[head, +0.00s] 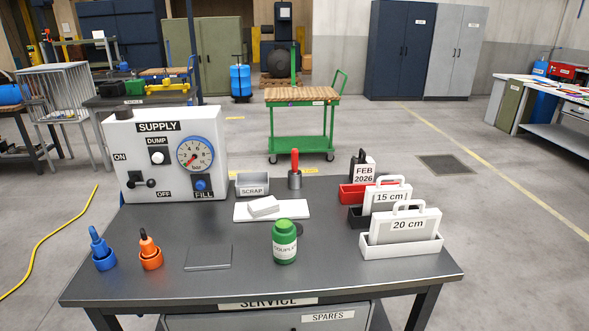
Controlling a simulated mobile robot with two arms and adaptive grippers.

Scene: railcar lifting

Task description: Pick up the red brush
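A red upright handle (295,160), which looks like the red brush, stands in a dark grey cup (295,180) towards the back middle of the dark grey table (330,270). The cup hides its lower end, so I cannot see any bristles. Neither of my grippers is in view.
A SUPPLY box with a gauge (196,153) stands back left. A SCRAP bin (252,185), a white block (263,206) and a green bottle (285,243) are near the middle. Blue (103,250) and orange (150,252) holders stand front left, labelled cases (405,225) right.

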